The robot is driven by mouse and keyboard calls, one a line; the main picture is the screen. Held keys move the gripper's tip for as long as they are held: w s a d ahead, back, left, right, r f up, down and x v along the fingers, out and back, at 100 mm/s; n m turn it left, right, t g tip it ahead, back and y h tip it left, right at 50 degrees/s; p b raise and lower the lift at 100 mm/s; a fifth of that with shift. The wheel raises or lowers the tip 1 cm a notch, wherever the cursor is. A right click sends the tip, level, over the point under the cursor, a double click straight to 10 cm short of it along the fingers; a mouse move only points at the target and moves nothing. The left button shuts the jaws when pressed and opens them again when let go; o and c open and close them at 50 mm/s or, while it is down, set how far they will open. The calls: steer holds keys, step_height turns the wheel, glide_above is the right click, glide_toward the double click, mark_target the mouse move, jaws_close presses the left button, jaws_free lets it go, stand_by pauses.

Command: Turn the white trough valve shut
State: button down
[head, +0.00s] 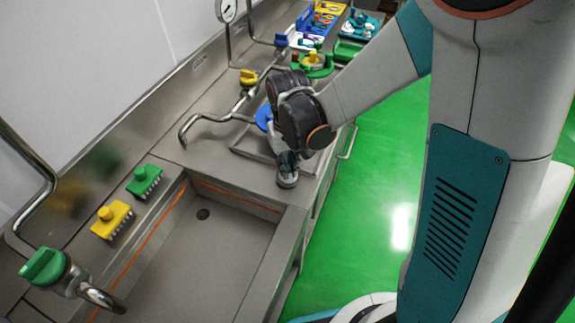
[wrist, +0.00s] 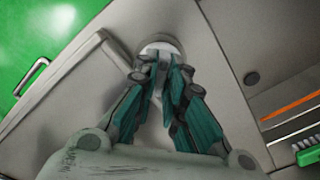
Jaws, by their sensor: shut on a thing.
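The white trough valve (wrist: 161,46) shows in the wrist view as a pale round piece with a narrow upright part between my fingertips. In the head view its grey round base (head: 288,182) stands on the steel deck at the near corner beside the trough. My gripper (head: 288,162) points down onto it, with dark teal fingers. In the wrist view my gripper (wrist: 163,64) has its fingers closed in on both sides of the valve handle. The fingers hide most of the handle, so I cannot tell its exact angle.
The steel trough (head: 205,265) has a dark drain. A green brush (head: 144,180) and a yellow brush (head: 111,219) lie on its back ledge. A green knob (head: 44,266) is at left, a yellow knob (head: 248,77) behind. A bent pipe (head: 205,119) stands near my wrist.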

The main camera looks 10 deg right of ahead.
steer(key=m, duration=0.4)
steer(key=shift+s+m, duration=0.1)
steer(key=shift+m, duration=0.2)
steer(key=shift+m+b, duration=0.3)
steer(key=shift+m, duration=1.6)
steer(key=c, duration=1.7)
jaws_free()
steer(key=shift+o, duration=0.2)
step_height(320, 180, up, 12)
steer(key=shift+s, duration=0.1)
